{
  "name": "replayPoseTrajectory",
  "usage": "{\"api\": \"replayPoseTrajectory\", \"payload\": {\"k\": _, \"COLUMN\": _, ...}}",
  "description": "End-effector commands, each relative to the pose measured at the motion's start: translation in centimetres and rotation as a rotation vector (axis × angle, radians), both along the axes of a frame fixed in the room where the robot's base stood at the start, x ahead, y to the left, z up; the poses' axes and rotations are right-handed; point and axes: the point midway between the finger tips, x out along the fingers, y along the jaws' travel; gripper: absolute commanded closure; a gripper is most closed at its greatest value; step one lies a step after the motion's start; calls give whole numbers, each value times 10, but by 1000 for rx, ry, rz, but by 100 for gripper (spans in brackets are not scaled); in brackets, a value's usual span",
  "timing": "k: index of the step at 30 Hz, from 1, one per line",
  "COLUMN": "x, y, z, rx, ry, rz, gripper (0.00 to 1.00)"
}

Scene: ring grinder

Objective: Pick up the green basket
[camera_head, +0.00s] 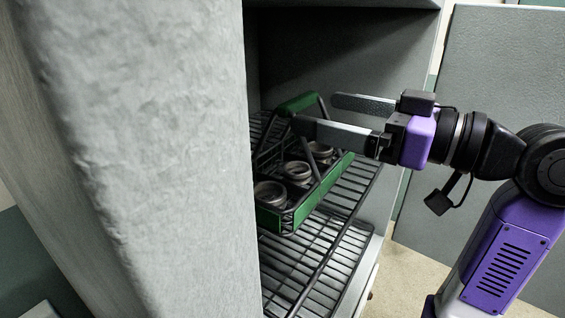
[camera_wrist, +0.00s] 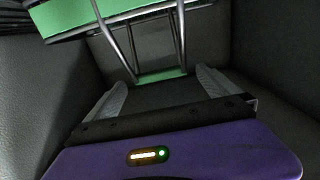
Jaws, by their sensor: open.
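The green basket (camera_head: 328,184) stands on a dark wire rack inside a grey cabinet. It holds several metal rings and has a raised handle with a green grip (camera_head: 297,102) on black bars. My gripper (camera_head: 318,112) reaches in from the right at about handle height. Its two fingers are apart, with the nearer finger close to the handle bars. In the wrist view the fingers (camera_wrist: 162,84) are open, with the green grip (camera_wrist: 162,76) showing between and beyond their tips. The basket body (camera_wrist: 75,14) shows at the top. I cannot tell whether a finger touches the handle.
The wire rack (camera_head: 318,250) has bare room in front of and right of the basket. The cabinet's thick grey wall (camera_head: 160,150) hides the basket's left side. An open grey door panel (camera_head: 500,70) stands behind my arm at the right.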

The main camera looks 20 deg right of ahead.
Motion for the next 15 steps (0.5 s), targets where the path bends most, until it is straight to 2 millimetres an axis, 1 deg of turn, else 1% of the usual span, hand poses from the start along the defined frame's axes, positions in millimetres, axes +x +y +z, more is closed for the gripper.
{"api": "replayPoseTrajectory", "payload": {"k": 5, "x": 8, "y": 6, "z": 0, "rx": 5, "ry": 2, "rz": 2, "gripper": 0}}
{"api": "replayPoseTrajectory", "payload": {"k": 13, "x": 32, "y": 22, "z": 3, "rx": 4, "ry": 3, "rz": 2, "gripper": 0}}
{"api": "replayPoseTrajectory", "payload": {"k": 15, "x": 41, "y": 28, "z": 5, "rx": 6, "ry": 4, "rz": 2, "gripper": 0}}
